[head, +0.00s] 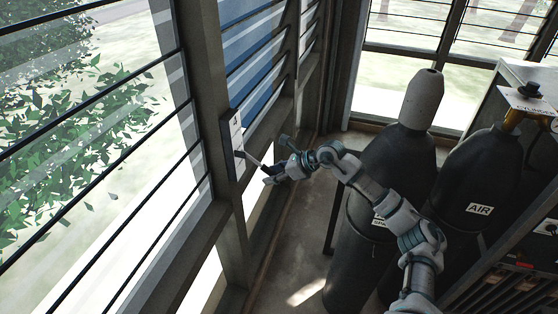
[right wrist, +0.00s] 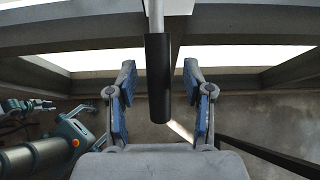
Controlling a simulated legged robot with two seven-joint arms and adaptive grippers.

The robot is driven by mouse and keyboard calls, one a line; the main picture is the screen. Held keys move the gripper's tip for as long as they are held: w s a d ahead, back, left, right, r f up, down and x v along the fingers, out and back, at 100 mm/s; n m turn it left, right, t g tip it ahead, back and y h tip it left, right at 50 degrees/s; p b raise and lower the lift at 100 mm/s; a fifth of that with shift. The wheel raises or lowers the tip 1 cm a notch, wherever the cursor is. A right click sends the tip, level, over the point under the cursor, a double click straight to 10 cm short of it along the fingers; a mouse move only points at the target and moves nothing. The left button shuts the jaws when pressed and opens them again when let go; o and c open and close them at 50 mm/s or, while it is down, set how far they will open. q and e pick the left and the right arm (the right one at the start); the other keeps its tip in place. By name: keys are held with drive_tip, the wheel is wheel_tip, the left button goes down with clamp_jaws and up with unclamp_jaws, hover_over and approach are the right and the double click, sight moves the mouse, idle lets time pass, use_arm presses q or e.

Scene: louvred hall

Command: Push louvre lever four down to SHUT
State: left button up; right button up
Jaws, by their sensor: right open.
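The plate marked 4 (head: 236,133) is fixed to the window post in the head view. Its lever (head: 253,160) juts out from the plate toward my right gripper (head: 269,175). In the right wrist view the lever's black grip (right wrist: 158,80) hangs from a pale shaft, between the two blue-padded fingers of my right gripper (right wrist: 160,95). The fingers are open, with a gap on each side of the grip. The lower part of the white plate (right wrist: 178,7) shows at the top there.
Louvred windows (head: 100,150) run along the left and the back. Bare floor (head: 300,255) lies between the wall and the cylinders.

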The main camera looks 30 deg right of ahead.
drive_tip(key=r+p, duration=0.1)
drive_tip(key=r, duration=0.1)
drive_tip(key=s+d+r+p, duration=0.1)
drive_tip(key=r, duration=0.1)
drive_tip(key=s+d+r+p, duration=0.1)
drive_tip(key=r, duration=0.1)
drive_tip(key=shift+s, duration=0.2)
drive_tip(key=shift+d, duration=0.1)
